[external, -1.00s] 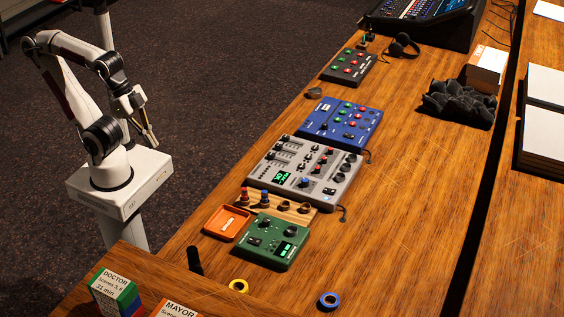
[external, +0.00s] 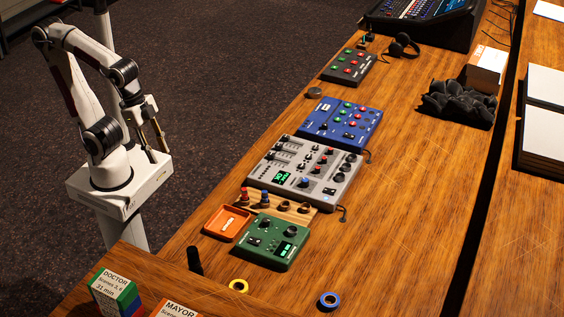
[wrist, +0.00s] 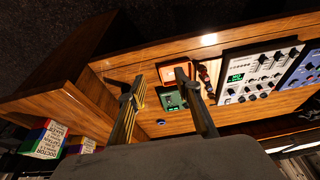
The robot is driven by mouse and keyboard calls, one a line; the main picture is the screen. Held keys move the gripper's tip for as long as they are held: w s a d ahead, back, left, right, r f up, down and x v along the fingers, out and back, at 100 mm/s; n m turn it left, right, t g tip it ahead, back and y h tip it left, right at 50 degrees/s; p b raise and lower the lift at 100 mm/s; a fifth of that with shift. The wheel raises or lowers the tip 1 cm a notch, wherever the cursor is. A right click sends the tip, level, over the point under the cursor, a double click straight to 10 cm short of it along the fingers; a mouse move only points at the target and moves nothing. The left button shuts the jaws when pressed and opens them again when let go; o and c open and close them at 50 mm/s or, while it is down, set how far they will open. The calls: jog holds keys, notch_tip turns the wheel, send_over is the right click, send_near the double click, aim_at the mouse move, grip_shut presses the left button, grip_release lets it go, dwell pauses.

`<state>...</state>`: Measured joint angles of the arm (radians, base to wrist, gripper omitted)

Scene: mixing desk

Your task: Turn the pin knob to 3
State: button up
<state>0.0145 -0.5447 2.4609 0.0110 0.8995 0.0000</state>
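My gripper (external: 157,150) hangs in the air beside the desk, near my base, well to the left of all the devices. Its two fingers are apart with nothing between them; in the wrist view the gripper (wrist: 160,79) is also open and empty. A green box (external: 256,250) with a lit display carries a black knob (external: 291,231) and another small knob (external: 265,224). The green box also shows in the wrist view (wrist: 172,101), partly behind a finger. A grey mixer (external: 335,194) has many knobs and a green display. I cannot tell which knob is the pin knob.
A blue panel (external: 312,130) and a black panel (external: 349,67) stand farther back. A short black post (external: 194,260) rises near the desk's left edge.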

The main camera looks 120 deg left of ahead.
jog(key=w+a+f+g+y, duration=0.15)
jog(key=w+f, duration=0.35)
jog(key=w, duration=0.5)
jog(key=n+y, duration=0.2)
jog(key=n, duration=0.7)
send_near(266, 220)
jog(key=shift+s+a+f+t, duration=0.25)
jog(key=shift+a+f+t, duration=0.1)
jog(key=shift+t, duration=0.1)
jog(key=shift+x, duration=3.9)
jog(key=shift+d, duration=0.1)
grip_shut()
